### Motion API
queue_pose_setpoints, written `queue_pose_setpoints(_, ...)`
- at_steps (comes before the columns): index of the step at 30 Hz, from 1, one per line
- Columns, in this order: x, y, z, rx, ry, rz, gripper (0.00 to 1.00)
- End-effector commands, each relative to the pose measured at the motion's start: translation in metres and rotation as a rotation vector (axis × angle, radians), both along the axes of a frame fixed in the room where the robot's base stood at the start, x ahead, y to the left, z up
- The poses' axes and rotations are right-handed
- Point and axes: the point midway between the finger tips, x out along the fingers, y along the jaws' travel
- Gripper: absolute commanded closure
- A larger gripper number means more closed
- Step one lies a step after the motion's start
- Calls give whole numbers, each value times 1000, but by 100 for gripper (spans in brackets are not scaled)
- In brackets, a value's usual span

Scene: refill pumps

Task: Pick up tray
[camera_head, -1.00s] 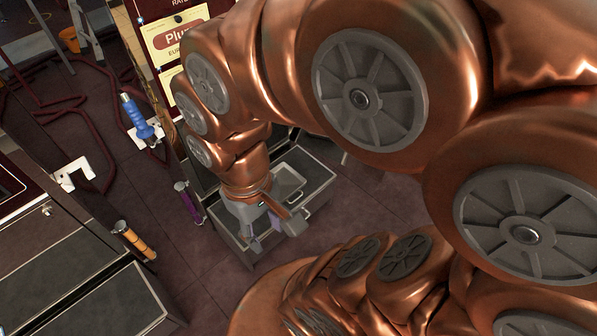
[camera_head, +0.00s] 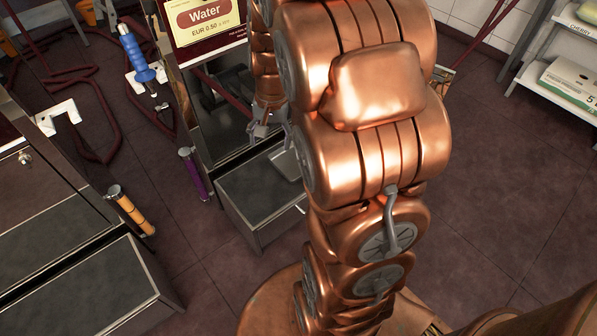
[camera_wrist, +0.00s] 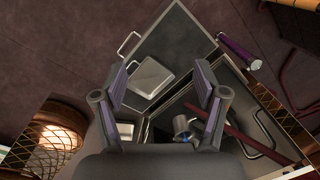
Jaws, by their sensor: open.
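A small silver-grey tray (camera_wrist: 150,77) lies on the dark top of a low cabinet (camera_head: 258,192). In the head view only part of the tray (camera_head: 286,163) shows beside my arm, which hides the rest. In the wrist view it lies between the lines of my open fingers, with its left part near the left finger. My gripper (camera_wrist: 160,78) is open with nothing visibly held. In the head view it (camera_head: 265,128) is small and partly hidden, at the back of the cabinet before a dark recess. I cannot tell its height above the tray.
A purple handle (camera_head: 193,172) stands at the cabinet's left; it also shows in the wrist view (camera_wrist: 238,50). A metal nozzle (camera_wrist: 184,126) and a dark red hose (camera_wrist: 240,132) lie near the right finger. A "Water" sign (camera_head: 207,15) is above.

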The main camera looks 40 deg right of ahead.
Motion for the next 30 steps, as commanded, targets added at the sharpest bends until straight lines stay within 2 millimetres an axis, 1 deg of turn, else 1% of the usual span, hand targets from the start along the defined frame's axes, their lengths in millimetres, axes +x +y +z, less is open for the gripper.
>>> queue_pose_setpoints(1, 10, -16, -36, 3, -4, -52, 28)
queue_pose_setpoints(5, 32, -53, -89, 4, -21, -181, 28)
queue_pose_setpoints(6, 38, -66, -104, 3, -29, -221, 28)
queue_pose_setpoints(8, 47, -85, -130, 2, -40, -281, 28)
queue_pose_setpoints(9, 52, -98, -147, 2, -47, -319, 28)
queue_pose_setpoints(11, 57, -116, -174, 3, -52, -379, 28)
queue_pose_setpoints(12, 60, -130, -192, 3, -58, -418, 28)
queue_pose_setpoints(14, 66, -150, -218, 1, -72, -478, 28)
queue_pose_setpoints(15, 68, -163, -237, 1, -77, -516, 28)
queue_pose_setpoints(17, 69, -181, -262, 1, -86, -572, 28)
queue_pose_setpoints(18, 70, -192, -277, 2, -90, -606, 28)
queue_pose_setpoints(21, 72, -217, -309, 1, -105, -677, 28)
queue_pose_setpoints(24, 72, -234, -331, 1, -115, -730, 28)
queue_pose_setpoints(27, 70, -243, -343, 1, -120, -761, 28)
queue_pose_setpoints(30, 71, -247, -350, 1, -123, -773, 28)
